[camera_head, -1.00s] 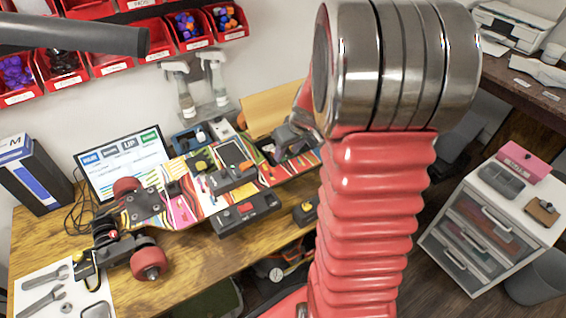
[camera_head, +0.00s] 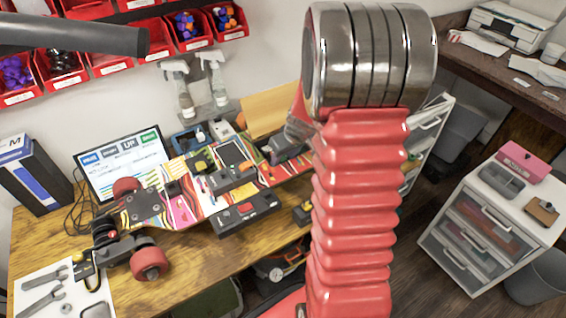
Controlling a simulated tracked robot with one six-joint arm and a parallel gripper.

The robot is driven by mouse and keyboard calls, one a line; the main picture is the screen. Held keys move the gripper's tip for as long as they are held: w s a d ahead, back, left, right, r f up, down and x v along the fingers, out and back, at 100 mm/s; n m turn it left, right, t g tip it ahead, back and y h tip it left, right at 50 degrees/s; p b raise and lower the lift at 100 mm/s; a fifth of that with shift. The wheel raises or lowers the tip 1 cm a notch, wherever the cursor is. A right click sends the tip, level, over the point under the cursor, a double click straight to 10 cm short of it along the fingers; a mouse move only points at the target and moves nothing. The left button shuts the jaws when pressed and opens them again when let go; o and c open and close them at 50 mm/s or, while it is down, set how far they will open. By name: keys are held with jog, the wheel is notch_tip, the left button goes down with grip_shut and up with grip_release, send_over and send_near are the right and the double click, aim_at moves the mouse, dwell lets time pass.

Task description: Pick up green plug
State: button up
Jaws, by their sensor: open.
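I cannot make out a green plug; small parts on the skateboard-like board (camera_head: 183,213) are too small to tell apart, and my arm covers some of the scene. The colourful board lies across the wooden workbench with red wheels at its left end. A black device with a red button (camera_head: 246,213) sits at the board's front edge. My red ribbed arm with its metal joint fills the right middle of the view. My gripper is not visible; it seems hidden behind my arm.
A monitor (camera_head: 122,160) and dark box (camera_head: 38,178) stand at the back left. Spray bottles (camera_head: 180,92) stand by the wall below red bins (camera_head: 112,66). Tools lie on a white mat (camera_head: 88,297). A white drawer unit (camera_head: 480,235) stands at the right, with open floor beside it.

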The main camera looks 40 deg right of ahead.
aim_at(284, 161)
jog(key=shift+c, duration=0.6)
grip_shut()
notch_tip(284, 161, up, 10)
dwell(0.6)
dwell(0.5)
